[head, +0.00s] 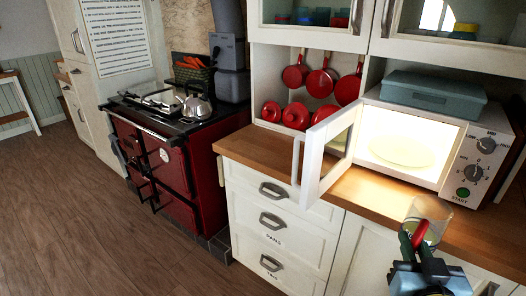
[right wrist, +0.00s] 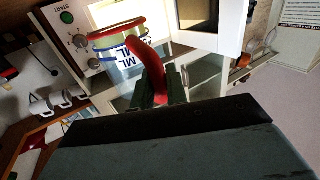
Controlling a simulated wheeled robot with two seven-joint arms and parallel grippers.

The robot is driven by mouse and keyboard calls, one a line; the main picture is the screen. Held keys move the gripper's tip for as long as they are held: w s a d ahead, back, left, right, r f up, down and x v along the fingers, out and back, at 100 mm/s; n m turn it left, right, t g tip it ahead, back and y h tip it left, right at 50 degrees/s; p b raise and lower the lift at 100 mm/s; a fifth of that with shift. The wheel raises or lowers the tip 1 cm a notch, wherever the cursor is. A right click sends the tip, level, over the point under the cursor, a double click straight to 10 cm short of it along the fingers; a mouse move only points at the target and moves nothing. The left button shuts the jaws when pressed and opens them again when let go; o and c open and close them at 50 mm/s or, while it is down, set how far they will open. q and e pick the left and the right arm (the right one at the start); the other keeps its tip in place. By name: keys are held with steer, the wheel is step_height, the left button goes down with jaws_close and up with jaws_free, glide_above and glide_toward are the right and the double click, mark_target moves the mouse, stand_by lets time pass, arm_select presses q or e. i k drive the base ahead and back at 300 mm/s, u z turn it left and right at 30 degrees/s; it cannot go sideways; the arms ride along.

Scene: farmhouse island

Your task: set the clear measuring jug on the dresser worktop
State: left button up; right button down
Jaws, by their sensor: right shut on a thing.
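The clear measuring jug (head: 434,211) has a red handle and is at the lower right of the head view. My right gripper (head: 418,246) is shut on that handle. In the right wrist view the jug (right wrist: 112,55) shows a red rim, a blue band and "ML" print, with its red handle between the fingers (right wrist: 165,88). The jug overlaps the front part of the wooden dresser worktop (head: 377,196) in the head view; I cannot tell whether its base touches the wood. My left gripper is not in view.
A microwave (head: 483,150) stands on the worktop, its door (head: 325,150) open and its inside lit. A grey-blue box (head: 432,91) sits on top of it. Red pots (head: 296,115) fill the shelf at left. The worktop's left end (head: 262,147) is clear.

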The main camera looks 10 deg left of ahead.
mark_target(279, 159)
steer(key=u, duration=1.45)
steer(key=i, duration=2)
steer(key=z, duration=1.8)
